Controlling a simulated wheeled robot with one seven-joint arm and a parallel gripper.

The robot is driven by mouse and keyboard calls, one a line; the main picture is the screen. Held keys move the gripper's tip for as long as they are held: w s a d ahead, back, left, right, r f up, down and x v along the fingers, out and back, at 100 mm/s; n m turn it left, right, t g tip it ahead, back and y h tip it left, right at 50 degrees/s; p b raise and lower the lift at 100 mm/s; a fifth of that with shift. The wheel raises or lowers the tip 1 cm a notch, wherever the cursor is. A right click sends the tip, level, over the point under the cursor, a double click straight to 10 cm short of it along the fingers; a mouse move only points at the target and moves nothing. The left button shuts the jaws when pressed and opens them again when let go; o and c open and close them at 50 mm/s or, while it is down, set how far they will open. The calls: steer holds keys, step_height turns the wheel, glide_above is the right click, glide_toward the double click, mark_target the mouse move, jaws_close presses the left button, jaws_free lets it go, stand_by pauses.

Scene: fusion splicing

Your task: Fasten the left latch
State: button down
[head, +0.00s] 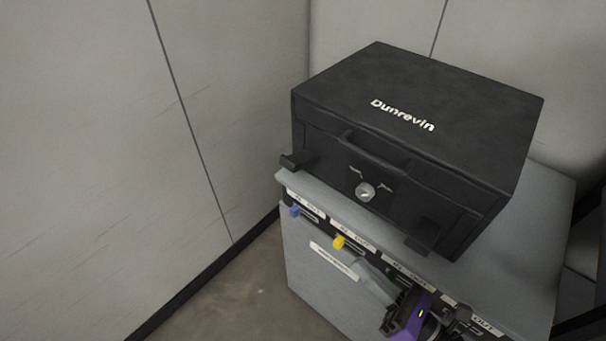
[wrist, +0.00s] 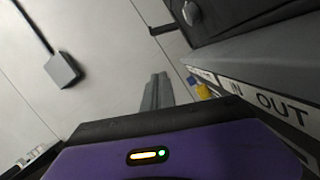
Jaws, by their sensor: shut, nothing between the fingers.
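A black case (head: 420,115) marked "Dunrevin" stands closed on a grey cabinet. Its left latch (head: 296,160) is a dark tab jutting outward from the lower left of the front face, not lying flat against it. In the wrist view, a dark bar that looks like this latch (wrist: 165,29) shows near the top. A similar right latch (head: 424,236) juts out at the lower right. My gripper (head: 358,268) is shut and empty, in front of the cabinet, below and right of the left latch and apart from it. The closed fingers show in the wrist view (wrist: 157,82).
The case front has a handle (head: 375,152) and a round silver lock (head: 365,191). The cabinet (head: 540,235) has labelled ports with a blue plug (head: 295,210) and a yellow plug (head: 339,241). A pale wall (head: 225,90) is at the left, with clear floor between.

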mark_target(300, 160)
steer(key=r+p+x, duration=0.1)
steer(key=r+x, duration=0.1)
steer(key=x, duration=0.8)
steer(key=d+r+p+x, duration=0.1)
steer(key=p+x, duration=0.1)
steer(key=x, duration=0.9)
steer(key=shift+w+d+r+p, duration=0.3)
steer(key=shift+r, duration=0.05)
